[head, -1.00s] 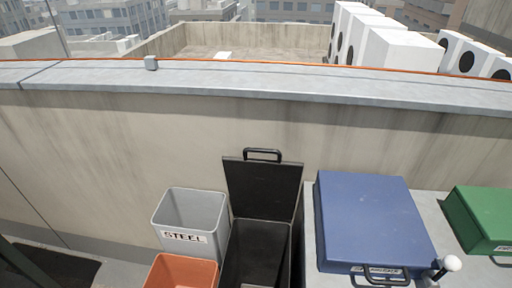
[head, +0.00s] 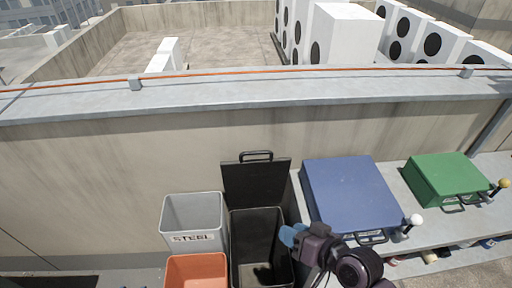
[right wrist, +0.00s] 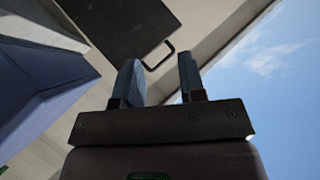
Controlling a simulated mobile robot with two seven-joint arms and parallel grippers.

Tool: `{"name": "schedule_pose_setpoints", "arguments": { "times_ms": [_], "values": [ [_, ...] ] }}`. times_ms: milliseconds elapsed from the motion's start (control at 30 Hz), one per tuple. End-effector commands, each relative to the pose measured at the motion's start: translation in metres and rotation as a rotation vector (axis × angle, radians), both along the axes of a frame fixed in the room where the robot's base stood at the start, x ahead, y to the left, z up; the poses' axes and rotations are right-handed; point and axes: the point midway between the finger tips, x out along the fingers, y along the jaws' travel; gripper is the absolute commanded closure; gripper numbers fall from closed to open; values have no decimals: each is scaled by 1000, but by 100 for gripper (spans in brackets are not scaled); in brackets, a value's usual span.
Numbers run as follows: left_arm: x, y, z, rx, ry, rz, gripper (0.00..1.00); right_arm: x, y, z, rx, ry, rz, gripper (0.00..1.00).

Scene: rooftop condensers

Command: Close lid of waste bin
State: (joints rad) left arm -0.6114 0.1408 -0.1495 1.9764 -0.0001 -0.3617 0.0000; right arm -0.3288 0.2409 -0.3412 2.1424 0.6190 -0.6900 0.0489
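The black waste bin (head: 238,250) stands open against the parapet wall. Its black lid (head: 255,184) is tilted up at the back, with a bar handle (head: 256,154) along its top edge. In the right wrist view the lid (right wrist: 125,25) and its handle (right wrist: 160,55) appear beyond the fingers. My right gripper (head: 290,235) is over the bin's right edge, in front of and below the lid's handle, apart from the lid. In the right wrist view its two fingers (right wrist: 158,65) are spread with nothing between them. My left gripper is not in view.
A grey bin marked STEEL (head: 193,237) and an orange bin (head: 196,270) stand left of the black bin. A blue box (head: 350,190) and a green box (head: 445,178) sit on a grey bench to the right. The parapet ledge (head: 230,100) runs behind.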

Motion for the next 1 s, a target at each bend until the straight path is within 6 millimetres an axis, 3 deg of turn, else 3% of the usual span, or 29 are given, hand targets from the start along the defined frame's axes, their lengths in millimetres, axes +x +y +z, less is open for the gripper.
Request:
{"name": "schedule_pose_setpoints", "arguments": {
  "times_ms": [33, 100, 200, 333, 500, 700, 1000],
  "values": [
    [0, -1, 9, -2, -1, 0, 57, 8, 16, 18, 86, -17, 32, 63],
    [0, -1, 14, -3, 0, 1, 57, 17, 37, 36, 220, -26, 60, 63],
    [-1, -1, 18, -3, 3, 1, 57, 31, 58, 55, 406, -20, 74, 63],
    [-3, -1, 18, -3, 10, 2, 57, 56, 70, 66, 633, 12, 23, 63],
    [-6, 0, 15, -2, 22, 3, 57, 96, 63, 60, 862, 82, -140, 63],
    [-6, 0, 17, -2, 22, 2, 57, 132, 42, 40, 998, 150, -352, 63],
    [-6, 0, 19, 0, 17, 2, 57, 154, 31, 27, 1040, 175, -465, 63]
  ]
}}
